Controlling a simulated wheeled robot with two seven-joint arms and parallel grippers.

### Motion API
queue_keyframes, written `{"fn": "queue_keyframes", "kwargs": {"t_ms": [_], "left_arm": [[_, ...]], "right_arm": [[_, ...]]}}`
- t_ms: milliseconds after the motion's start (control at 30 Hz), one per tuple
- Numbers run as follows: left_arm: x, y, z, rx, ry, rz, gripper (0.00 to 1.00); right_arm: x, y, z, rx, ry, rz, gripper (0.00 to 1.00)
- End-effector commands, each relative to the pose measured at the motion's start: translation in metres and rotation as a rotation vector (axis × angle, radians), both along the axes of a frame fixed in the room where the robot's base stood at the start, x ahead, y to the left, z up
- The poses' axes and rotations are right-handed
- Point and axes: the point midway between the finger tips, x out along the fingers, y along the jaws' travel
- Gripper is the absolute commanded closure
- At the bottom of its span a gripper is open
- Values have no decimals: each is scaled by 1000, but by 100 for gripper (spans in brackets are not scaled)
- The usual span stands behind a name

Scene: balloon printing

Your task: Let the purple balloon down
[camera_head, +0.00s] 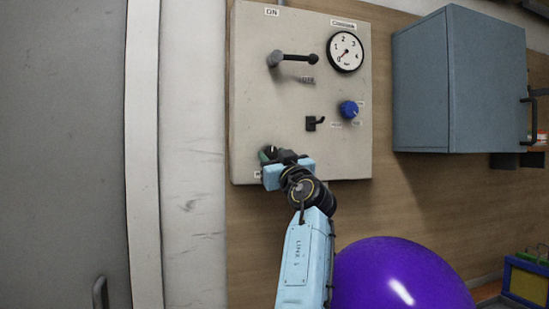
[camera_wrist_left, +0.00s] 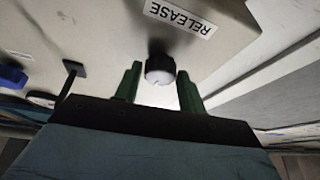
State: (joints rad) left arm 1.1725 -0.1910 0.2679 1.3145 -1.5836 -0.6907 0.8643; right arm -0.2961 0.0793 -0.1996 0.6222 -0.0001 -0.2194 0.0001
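The purple balloon (camera_head: 398,277) is large and round at the bottom of the head view, cut off by the lower edge. The grey control panel (camera_head: 335,95) hangs on the wall. My left gripper (camera_head: 268,154) is at the panel's lower left corner. In the left wrist view a dark round knob with a pale face (camera_wrist_left: 160,69) stands by the RELEASE label (camera_wrist_left: 181,16). The green fingers of my left gripper (camera_wrist_left: 159,76) are open, one on each side of this knob, with visible gaps. My right gripper is not in view.
The panel carries a black lever (camera_head: 292,58), a pressure gauge (camera_head: 345,51) with its needle near 0, a blue knob (camera_head: 348,110) and a black hook (camera_head: 314,123). A blue-grey cabinet (camera_head: 465,80) is at right. A grey door (camera_head: 62,150) is at left.

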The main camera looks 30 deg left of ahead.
Motion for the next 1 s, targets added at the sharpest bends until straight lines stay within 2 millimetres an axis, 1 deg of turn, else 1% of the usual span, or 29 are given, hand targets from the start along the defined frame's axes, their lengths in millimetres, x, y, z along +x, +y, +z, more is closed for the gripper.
{"fn": "queue_keyframes", "kwargs": {"t_ms": [33, 200, 467, 667, 867, 1000], "left_arm": [[0, 0, 0, 0, 0, 0, 67], [0, 0, 0, 0, 0, 0, 89], [0, 0, 0, 18, 21, 1, 89], [-1, 1, 1, 76, 92, 1, 89], [-2, 2, 3, 182, 214, 1, 89], [-3, 3, 5, 267, 315, 0, 89]], "right_arm": [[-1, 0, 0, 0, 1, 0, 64], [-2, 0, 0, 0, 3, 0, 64], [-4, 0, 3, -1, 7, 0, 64], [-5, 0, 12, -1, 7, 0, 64], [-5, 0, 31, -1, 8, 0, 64], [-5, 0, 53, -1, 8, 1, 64]]}}
